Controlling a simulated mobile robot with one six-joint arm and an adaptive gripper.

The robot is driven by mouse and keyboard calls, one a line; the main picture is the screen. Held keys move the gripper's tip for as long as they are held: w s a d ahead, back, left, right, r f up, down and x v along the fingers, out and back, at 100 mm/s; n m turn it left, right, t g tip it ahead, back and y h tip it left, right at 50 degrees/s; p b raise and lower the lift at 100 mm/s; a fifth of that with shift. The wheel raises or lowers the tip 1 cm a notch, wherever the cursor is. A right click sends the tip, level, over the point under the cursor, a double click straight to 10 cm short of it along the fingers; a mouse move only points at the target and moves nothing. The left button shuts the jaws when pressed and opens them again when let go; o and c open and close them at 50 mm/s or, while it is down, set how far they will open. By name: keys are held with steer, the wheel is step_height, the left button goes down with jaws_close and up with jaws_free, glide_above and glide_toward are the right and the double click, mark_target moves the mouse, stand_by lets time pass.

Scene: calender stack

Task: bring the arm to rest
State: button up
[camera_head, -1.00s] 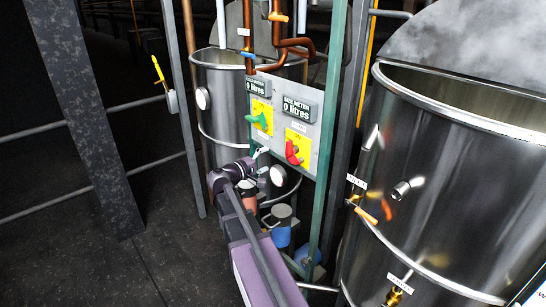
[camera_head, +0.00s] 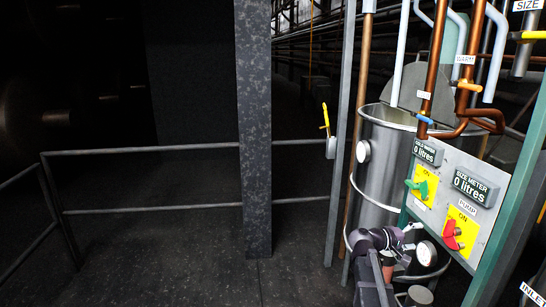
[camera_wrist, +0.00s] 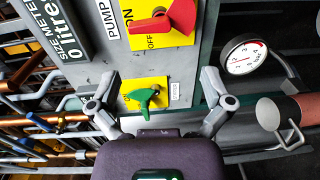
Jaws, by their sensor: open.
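My arm is raised, its purple wrist at the lower right of the head view. My gripper (camera_head: 412,234) is there, by the lower left edge of the grey control panel (camera_head: 437,213). In the wrist view my gripper (camera_wrist: 160,88) has its two fingers spread wide with nothing held between them. The panel's green switch (camera_wrist: 144,97) on its yellow plate shows between the fingers; I cannot tell how far off it is. The red pump switch (camera_wrist: 165,18) shows beyond it. In the head view the green switch (camera_head: 417,188) and red switch (camera_head: 452,236) are above and beside my gripper.
A round dial gauge (camera_wrist: 243,57) is right of my gripper in the wrist view. A steel tank (camera_head: 388,165) and copper pipes (camera_head: 434,62) stand behind the panel. A green post (camera_head: 513,205) is to its right. Dark floor (camera_head: 190,265) lies open at left, before a railing (camera_head: 140,209).

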steer(key=s+a+f+y, duration=0.4)
steer(key=a+f+y, duration=0.1)
steer(key=a, duration=0.5)
steer(key=s+a+f+y, duration=0.5)
steer(key=a+f+y, duration=0.1)
steer(key=a, duration=0.5)
steer(key=s+a+f+g+y, duration=0.1)
steer(key=s+a+f+y, duration=0.3)
steer(key=a, duration=0.6)
step_height(320, 180, down, 3)
steer(key=shift+s+a+r+m+y, duration=0.2)
steer(key=shift+s+m+y, duration=0.1)
steer(key=shift+y, duration=0.9)
